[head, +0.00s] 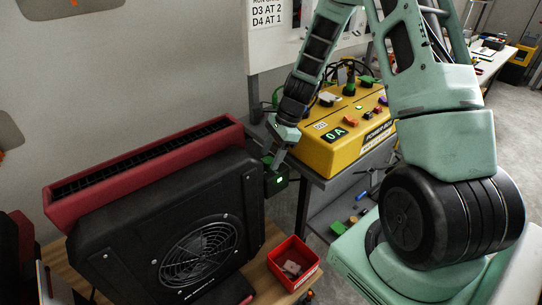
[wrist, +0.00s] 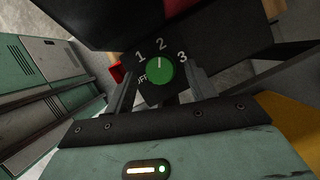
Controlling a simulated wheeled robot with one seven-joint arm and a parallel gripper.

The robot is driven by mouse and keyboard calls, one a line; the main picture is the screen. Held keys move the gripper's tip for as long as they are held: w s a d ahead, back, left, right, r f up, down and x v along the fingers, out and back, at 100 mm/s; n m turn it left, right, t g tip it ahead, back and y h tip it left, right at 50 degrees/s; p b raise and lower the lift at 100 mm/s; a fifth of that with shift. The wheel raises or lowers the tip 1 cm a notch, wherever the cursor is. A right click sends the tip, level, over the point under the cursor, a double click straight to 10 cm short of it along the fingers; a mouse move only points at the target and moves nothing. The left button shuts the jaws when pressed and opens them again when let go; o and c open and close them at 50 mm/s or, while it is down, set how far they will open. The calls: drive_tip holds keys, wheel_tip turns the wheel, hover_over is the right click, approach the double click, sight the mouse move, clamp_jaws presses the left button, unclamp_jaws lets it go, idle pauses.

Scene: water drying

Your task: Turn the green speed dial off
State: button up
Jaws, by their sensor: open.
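The green speed dial (wrist: 159,69) shows in the wrist view on a dark panel marked OFF, 1, 2 and 3. Its white pointer line points up toward the 2. My gripper (wrist: 160,88) is open, with one finger on the left of the dial and one on the right. The fingertips look close to the panel; I cannot tell whether they touch the dial. In the head view my gripper (head: 274,160) is at the right side of the black fan unit (head: 110,245), by a small box with a lit green spot (head: 280,180). The dial is not clear there.
A yellow power box (head: 325,160) with knobs and cables stands on a grey table just right of my gripper. A red bin (head: 300,253) with small items sits on the wooden table below. The fan's red top frame (head: 80,205) lies to the left.

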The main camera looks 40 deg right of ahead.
drive_tip(key=shift+a+f, duration=0.2)
drive_tip(key=shift+f, duration=0.2)
drive_tip(key=c, duration=1)
drive_tip(key=shift+o, duration=0.2)
